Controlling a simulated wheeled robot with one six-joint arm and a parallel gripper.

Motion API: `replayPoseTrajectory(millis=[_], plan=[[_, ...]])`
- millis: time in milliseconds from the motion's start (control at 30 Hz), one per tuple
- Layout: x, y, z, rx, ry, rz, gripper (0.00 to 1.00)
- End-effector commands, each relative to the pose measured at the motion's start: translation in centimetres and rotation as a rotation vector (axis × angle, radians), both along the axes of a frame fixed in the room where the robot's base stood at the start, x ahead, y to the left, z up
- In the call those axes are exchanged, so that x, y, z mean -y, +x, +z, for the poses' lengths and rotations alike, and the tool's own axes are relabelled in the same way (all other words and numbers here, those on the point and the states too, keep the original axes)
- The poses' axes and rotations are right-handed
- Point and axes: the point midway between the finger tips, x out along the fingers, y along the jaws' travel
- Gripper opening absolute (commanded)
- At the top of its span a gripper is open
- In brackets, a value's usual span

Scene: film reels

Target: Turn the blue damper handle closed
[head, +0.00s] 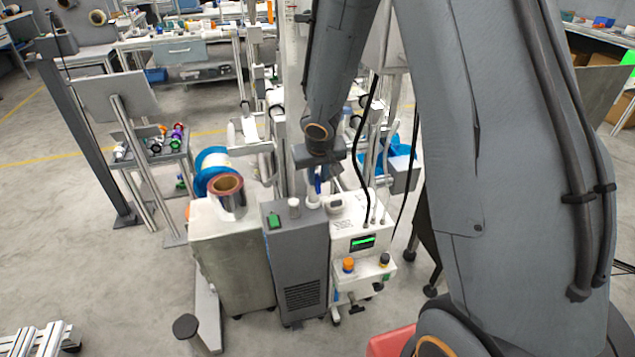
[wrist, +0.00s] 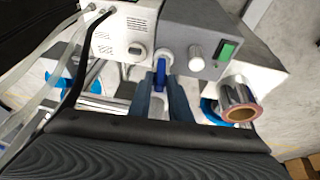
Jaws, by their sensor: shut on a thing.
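The blue damper handle (wrist: 159,70) sits at a white round fitting by the grey cabinet. In the wrist view it is between the two fingertips of my gripper (wrist: 160,82), which is shut on it. In the head view the blue handle (head: 318,184) shows as a small strip below my gripper (head: 317,178), above the top of the grey cabinet (head: 297,240). The fingers and wrist hide part of the handle, and its exact angle is hard to tell.
A white control box (head: 362,240) with a green display stands right of the grey cabinet. A film roll (head: 228,190) rests on the pale cabinet (head: 232,250) at left. A black cable (head: 362,150) hangs close to my wrist. Open floor lies at the left.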

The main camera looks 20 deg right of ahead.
Motion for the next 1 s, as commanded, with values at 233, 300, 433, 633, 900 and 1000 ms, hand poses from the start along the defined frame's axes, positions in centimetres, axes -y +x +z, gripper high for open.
replayPoseTrajectory(millis=[233,300,433,633,900,1000], plan=[[-0.5,0.2,-0.8,0.001,-0.084,0.002,0.00],[-0.6,0.2,-0.8,0.001,-0.109,0.002,0.00],[-0.7,0.2,-0.8,0.000,-0.156,0.002,0.00],[-1.0,0.1,-0.9,-0.001,-0.228,0.002,0.00],[-1.3,0.1,-1.0,-0.001,-0.333,0.003,0.00],[-1.5,0.1,-1.1,-0.001,-0.375,0.002,0.00]])
